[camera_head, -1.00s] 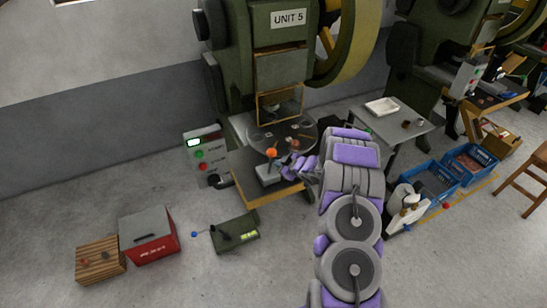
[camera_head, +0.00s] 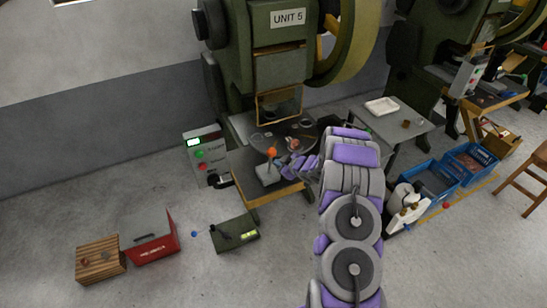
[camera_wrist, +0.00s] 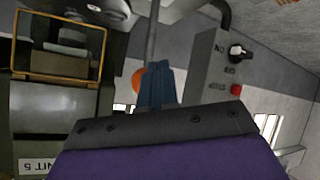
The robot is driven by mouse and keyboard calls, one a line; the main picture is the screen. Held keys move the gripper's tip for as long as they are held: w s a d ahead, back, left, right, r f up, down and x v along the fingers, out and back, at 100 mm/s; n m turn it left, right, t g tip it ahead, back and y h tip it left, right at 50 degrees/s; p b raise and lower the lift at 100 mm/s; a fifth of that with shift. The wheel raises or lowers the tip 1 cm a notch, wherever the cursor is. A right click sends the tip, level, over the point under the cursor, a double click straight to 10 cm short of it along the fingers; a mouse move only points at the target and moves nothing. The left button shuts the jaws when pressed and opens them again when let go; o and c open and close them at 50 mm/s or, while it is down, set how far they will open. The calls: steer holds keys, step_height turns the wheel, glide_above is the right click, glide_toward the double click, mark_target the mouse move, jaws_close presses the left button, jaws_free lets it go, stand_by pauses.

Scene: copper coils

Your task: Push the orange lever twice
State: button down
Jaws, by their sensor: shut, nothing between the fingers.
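The orange lever knob (camera_head: 271,152) sits on a thin stem above a pale base, on the wooden-edged table of the UNIT 5 press. My gripper (camera_head: 285,170) is shut and empty, just right of the lever in the head view. In the wrist view, the orange knob (camera_wrist: 138,83) shows beside my closed blue-grey fingers (camera_wrist: 157,85), which partly cover it. I cannot tell whether they touch. The lever's base is hidden in the wrist view.
A dark round plate (camera_head: 292,136) with small parts lies behind the lever. A red box (camera_head: 153,250), wooden crate (camera_head: 100,263) and green case (camera_head: 235,233) lie on the floor.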

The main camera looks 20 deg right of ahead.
steer(key=shift+w+r, duration=0.1)
stand_by(0.7)
steer(key=shift+w+r+p, duration=0.15)
steer(key=shift+w+p, duration=0.15)
steer(key=shift+p, duration=0.35)
